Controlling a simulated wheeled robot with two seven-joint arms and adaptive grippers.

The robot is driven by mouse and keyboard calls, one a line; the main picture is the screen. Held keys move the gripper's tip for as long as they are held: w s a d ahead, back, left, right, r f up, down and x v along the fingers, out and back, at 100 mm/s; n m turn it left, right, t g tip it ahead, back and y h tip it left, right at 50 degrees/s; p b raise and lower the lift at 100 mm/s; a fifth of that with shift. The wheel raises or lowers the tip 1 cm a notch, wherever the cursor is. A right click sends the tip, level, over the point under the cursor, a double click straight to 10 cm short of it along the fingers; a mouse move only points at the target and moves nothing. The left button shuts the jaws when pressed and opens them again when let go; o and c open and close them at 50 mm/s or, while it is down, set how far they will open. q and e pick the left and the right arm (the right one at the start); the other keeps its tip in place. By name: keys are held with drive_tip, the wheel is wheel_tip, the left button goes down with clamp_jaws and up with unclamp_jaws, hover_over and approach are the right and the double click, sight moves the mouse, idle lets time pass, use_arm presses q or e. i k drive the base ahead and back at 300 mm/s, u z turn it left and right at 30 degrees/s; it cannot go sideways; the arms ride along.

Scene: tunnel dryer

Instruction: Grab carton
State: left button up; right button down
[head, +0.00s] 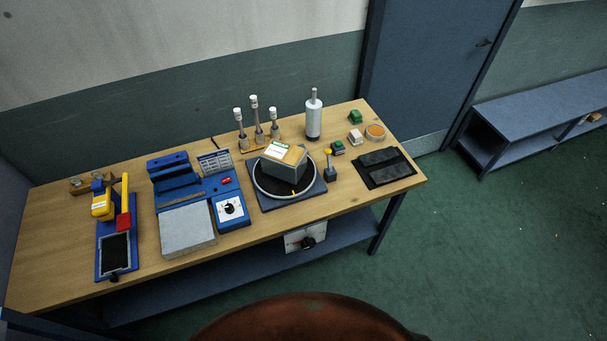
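A small box, which looks like the carton (284,153), sits in the head view near the middle of the wooden table. It has a tan top with a white and green label and grey sides. It rests tilted or turned on a round black turntable (259,190) with a pale rim, set on a blue-grey square base. Neither of my grippers is in view, and nothing touches the carton from above.
Left of the turntable is a blue machine (231,209) with a grey plate (187,230). Three white-capped posts (256,118) and a grey cylinder (314,117) stand behind. A black mat (385,167) lies right. The table's (348,187) front right strip is clear.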

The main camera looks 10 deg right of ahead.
sight(287, 162)
drive_tip(key=z, duration=0.4)
drive_tip(key=k, duration=0.95)
drive_tip(key=z, duration=1.15)
drive_tip(key=i, duration=1.4)
drive_tip(key=u, duration=0.95)
drive_tip(key=i, duration=0.6)
drive_tip(key=u, duration=0.6)
